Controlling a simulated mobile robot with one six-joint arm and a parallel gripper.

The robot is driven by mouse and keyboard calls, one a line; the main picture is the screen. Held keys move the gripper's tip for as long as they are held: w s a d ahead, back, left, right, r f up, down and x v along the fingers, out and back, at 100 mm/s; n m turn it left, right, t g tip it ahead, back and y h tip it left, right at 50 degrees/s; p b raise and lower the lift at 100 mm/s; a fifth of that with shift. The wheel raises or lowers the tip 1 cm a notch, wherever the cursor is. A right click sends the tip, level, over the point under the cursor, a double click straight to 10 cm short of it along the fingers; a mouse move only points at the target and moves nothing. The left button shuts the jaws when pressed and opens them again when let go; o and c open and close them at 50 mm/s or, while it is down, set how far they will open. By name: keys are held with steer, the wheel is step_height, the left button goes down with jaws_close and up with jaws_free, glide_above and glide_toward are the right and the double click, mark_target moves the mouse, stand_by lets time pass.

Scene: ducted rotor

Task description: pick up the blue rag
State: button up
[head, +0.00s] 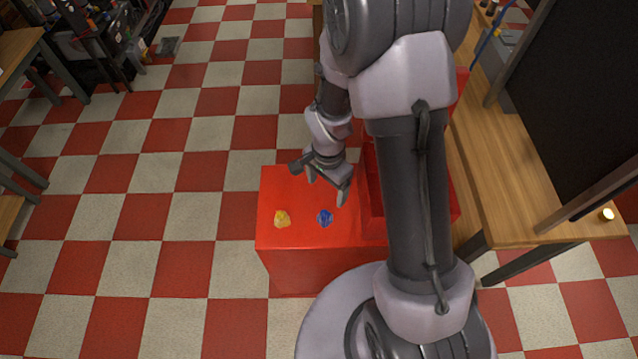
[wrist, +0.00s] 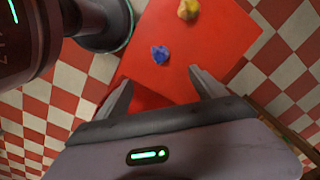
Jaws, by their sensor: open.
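The blue rag (head: 325,218) is a small crumpled bundle on top of the red box (head: 300,240). My gripper (head: 328,190) is above the box, just over and a little behind the rag in the head view. The jaws are apart with nothing between them. In the wrist view the blue rag (wrist: 160,54) lies beyond the two open fingertips (wrist: 160,76), roughly centred between them. The rag is apart from the gripper and fully visible in both views.
A yellow rag (head: 282,218) lies left of the blue one on the same red top. A raised red bin (head: 372,190) stands right of them, partly hidden by my arm. A wooden table (head: 490,160) is farther right. Checkered floor lies open to the left.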

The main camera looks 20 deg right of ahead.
mark_target(325, 213)
step_height(325, 213, down, 17)
steer(key=b, duration=0.6)
steer(key=shift+a+r, duration=0.1)
steer(key=shift+r, duration=0.15)
steer(key=shift+c, duration=0.2)
steer(key=c, duration=1.4)
